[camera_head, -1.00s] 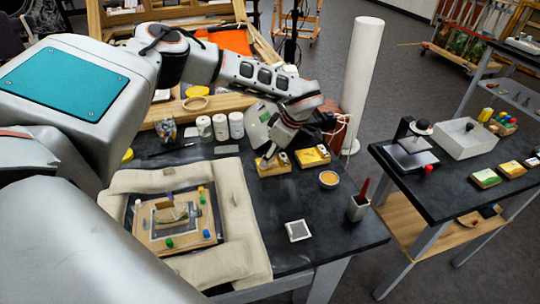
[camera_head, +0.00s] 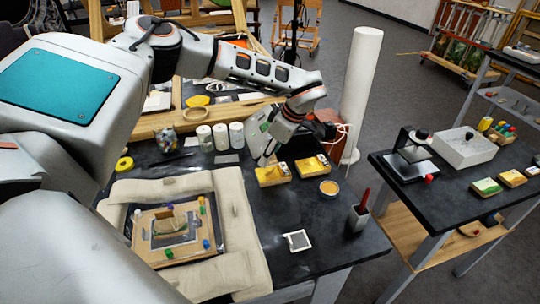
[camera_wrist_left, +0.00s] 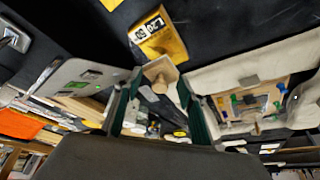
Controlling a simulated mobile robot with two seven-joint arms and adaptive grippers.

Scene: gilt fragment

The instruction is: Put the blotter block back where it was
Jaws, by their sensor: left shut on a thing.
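My left gripper (camera_head: 264,160) is above the black table, just behind the left yellow box (camera_head: 271,176) in the head view. In the left wrist view its two dark green fingers (camera_wrist_left: 158,105) are shut on a small tan wooden block (camera_wrist_left: 160,72), which looks like the blotter block. The fingers hide part of this block. In the head view it is barely visible behind the fingertips. A small white square with a grey centre (camera_head: 297,240) lies bare near the table's front right. My right gripper is not in view.
A second yellow box (camera_head: 312,165), a round orange dish (camera_head: 329,187) and a cup with a red-handled tool (camera_head: 358,217) stand to the right. White jars (camera_head: 221,136) stand behind. A padded cushion (camera_head: 235,210) surrounds the framed fragment (camera_head: 176,256). Bare table lies in front of the boxes.

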